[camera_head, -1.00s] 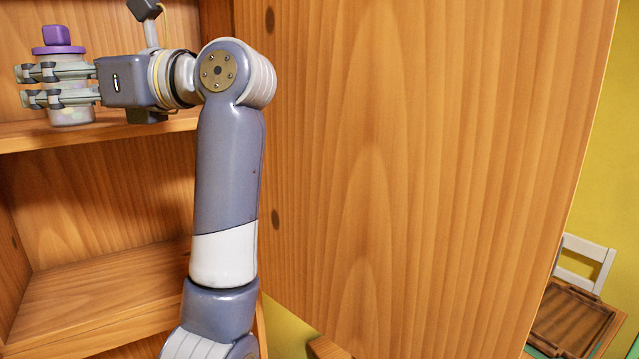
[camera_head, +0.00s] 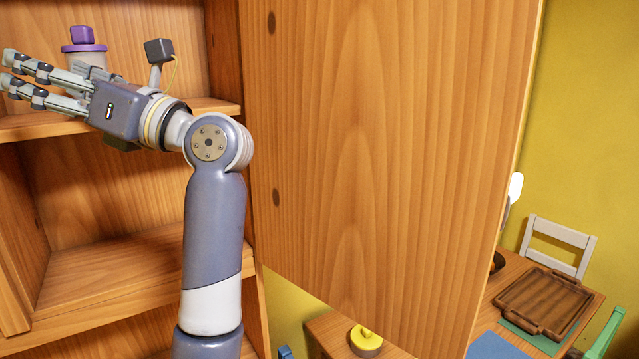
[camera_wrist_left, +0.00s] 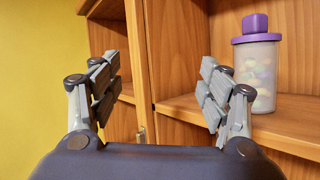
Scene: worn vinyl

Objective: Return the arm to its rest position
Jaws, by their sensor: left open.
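My left gripper (camera_head: 22,78) is open and empty in front of the cabinet shelf in the head view. Its spread fingers also show in the left wrist view (camera_wrist_left: 160,88), with nothing between them. A clear jar with a purple lid (camera_head: 84,48) stands upright on the shelf behind the gripper, and its lower part is hidden by the gripper in the head view. In the left wrist view the jar (camera_wrist_left: 257,70) stands to the right of the fingers, apart from them, with pale coloured contents. My right gripper is not in view.
The wooden cabinet's shelf (camera_head: 110,275) lies below the gripper. A large wooden door or panel (camera_head: 380,130) stands close to the right of my arm. At the far right are a table with a brown tray (camera_head: 545,298), a white chair (camera_head: 560,236) and a yellow-topped object (camera_head: 366,338).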

